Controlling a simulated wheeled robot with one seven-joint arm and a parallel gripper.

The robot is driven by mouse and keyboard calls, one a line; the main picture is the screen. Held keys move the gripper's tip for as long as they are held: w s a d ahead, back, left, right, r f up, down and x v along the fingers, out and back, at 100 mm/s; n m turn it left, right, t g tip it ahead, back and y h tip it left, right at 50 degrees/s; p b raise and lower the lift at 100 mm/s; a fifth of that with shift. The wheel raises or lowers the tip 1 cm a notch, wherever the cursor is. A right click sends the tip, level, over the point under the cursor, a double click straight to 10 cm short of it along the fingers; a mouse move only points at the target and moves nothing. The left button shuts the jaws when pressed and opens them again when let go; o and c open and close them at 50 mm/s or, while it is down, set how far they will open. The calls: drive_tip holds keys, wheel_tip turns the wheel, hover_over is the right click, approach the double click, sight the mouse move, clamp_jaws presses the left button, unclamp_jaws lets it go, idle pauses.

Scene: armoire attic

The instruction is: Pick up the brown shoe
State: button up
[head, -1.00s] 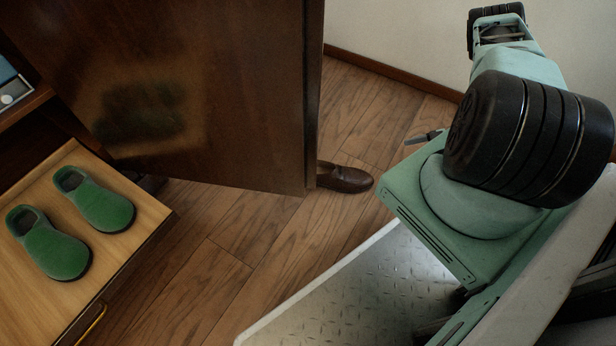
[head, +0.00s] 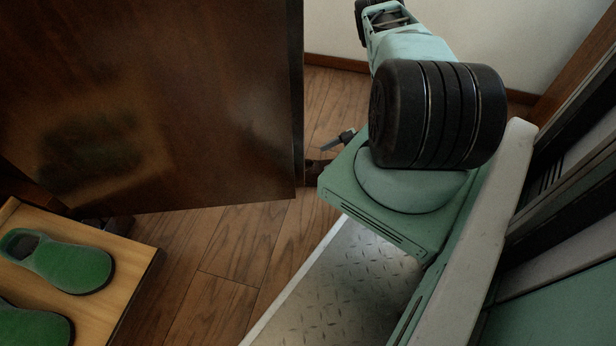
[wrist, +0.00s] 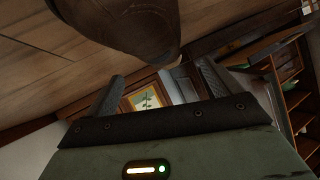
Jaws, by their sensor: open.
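The brown shoe (head: 316,171) sits on the wood floor just past the free edge of the dark door in the head view. The door and my arm hide most of it. In the wrist view a large dark brown shape, which looks like the shoe (wrist: 130,22), fills the top, very close to the camera. My gripper (wrist: 162,72) is open, its two fingers apart with nothing between them, and the shoe shows just beyond them. In the head view only a dark finger of my gripper (head: 342,140) shows, just above the shoe.
The dark wooden door (head: 200,110) stands open at the left of the shoe. Green shoes (head: 62,262) rest on a light wooden pull-out shelf (head: 130,275) at lower left. Bare floor (head: 235,250) lies between shelf and my base. A white wall is behind.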

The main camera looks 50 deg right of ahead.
sight(317, 164)
drive_tip(key=x, duration=0.2)
drive_tip(key=shift+w+a+f+b, duration=0.15)
drive_tip(key=shift+f+b, duration=0.05)
drive_tip(key=shift+b, duration=0.2)
drive_tip(key=b+x, duration=0.4)
drive_tip(key=x, duration=0.1)
drive_tip(key=shift+f, duration=0.35)
drive_tip(key=shift+r, duration=0.15)
drive_tip(key=c, duration=1.3)
